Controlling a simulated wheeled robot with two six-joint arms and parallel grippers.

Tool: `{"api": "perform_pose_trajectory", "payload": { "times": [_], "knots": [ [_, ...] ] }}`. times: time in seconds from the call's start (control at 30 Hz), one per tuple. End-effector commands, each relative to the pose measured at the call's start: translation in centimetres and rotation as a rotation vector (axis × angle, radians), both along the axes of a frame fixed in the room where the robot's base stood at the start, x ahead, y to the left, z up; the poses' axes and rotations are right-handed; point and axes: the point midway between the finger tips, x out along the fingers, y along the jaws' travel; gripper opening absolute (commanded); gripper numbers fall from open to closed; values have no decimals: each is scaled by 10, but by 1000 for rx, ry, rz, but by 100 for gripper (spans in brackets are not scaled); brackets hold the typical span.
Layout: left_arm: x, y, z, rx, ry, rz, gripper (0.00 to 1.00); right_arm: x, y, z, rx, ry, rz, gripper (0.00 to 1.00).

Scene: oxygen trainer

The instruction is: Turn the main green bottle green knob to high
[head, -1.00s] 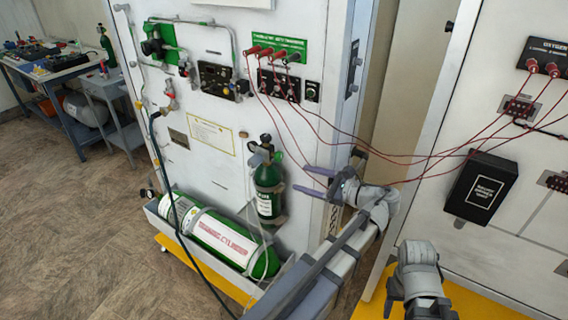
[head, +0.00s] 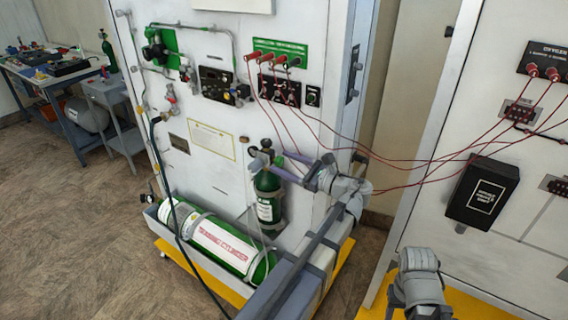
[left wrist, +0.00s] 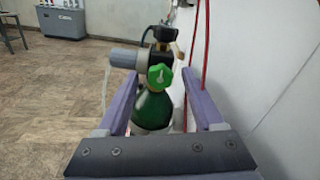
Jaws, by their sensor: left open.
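The small green bottle (head: 268,197) stands upright on the white panel's front, strapped in a holder. Its green knob (left wrist: 160,76) shows in the left wrist view, facing me, on the black and brass valve (left wrist: 161,45). A grey cylindrical part (left wrist: 126,58) sticks out left of the valve. My left gripper (head: 283,164) is open, with its purple fingers pointing at the valve from the right. In the left wrist view the knob lies between the two fingertips, with gaps on both sides. I cannot tell how deep the fingers reach.
A large green training cylinder (head: 215,241) lies in a tray below. Red cables (head: 330,140) hang from the panel sockets behind my left gripper, and one runs close to its right finger in the wrist view. A black box (head: 481,190) is on the right panel.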

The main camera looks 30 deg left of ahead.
Motion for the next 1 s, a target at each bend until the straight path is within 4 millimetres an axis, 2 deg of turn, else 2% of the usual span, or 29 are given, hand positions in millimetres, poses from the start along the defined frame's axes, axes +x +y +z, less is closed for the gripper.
{"api": "perform_pose_trajectory", "payload": {
  "times": [0.37, 0.9, 1.0],
  "knots": [
    [1, 6, 0, -1, 0, -1, 69, 0, 0, 0, 0, 0, 0, 50],
    [0, 5, 0, -1, 0, 0, 8, 0, 0, 0, 0, 0, 0, 50],
    [0, 5, 0, -1, 0, 0, 0, 0, 0, 0, 0, 0, 0, 50]
  ]
}}
